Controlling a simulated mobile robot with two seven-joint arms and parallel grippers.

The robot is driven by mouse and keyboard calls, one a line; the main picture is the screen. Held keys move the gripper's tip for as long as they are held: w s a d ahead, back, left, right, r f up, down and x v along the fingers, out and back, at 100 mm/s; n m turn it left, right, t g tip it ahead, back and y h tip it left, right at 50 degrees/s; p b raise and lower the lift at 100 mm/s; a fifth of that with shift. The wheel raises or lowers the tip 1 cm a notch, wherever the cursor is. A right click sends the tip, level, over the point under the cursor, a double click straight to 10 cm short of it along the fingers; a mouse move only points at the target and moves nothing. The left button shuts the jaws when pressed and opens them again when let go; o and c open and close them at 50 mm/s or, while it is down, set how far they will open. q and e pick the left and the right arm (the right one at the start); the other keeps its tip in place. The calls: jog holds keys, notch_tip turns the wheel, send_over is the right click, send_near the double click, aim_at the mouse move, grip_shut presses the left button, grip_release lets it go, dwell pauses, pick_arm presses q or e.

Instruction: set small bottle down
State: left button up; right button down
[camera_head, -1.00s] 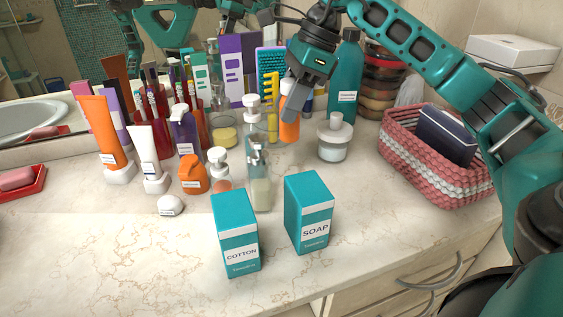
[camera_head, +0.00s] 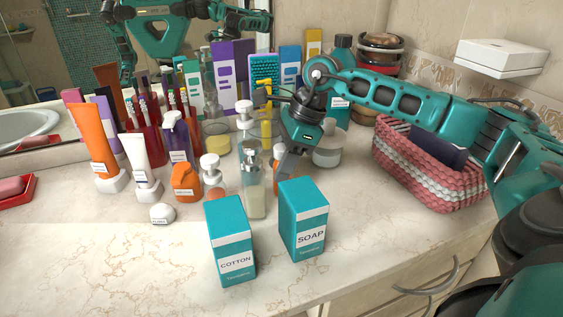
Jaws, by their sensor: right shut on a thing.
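A small orange bottle (camera_head: 278,178) stands out between the clear pump bottle (camera_head: 255,195) and my right gripper (camera_head: 285,155). My right gripper reaches down from above and is shut on the bottle, covering most of it. The bottle's base is hidden behind the teal SOAP box (camera_head: 303,220), so I cannot tell whether it touches the counter. My left gripper is not directly in view.
A teal COTTON box (camera_head: 230,240) stands front left of the SOAP box. A white jar (camera_head: 328,150) is just right of my gripper. A pink woven basket (camera_head: 425,175) stands further right. The front left counter (camera_head: 100,260) is clear.

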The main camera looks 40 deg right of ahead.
jog(key=shift+f, duration=0.1)
jog(key=shift+f, duration=0.15)
jog(key=c, duration=0.6)
grip_release()
jog(key=shift+c, duration=0.2)
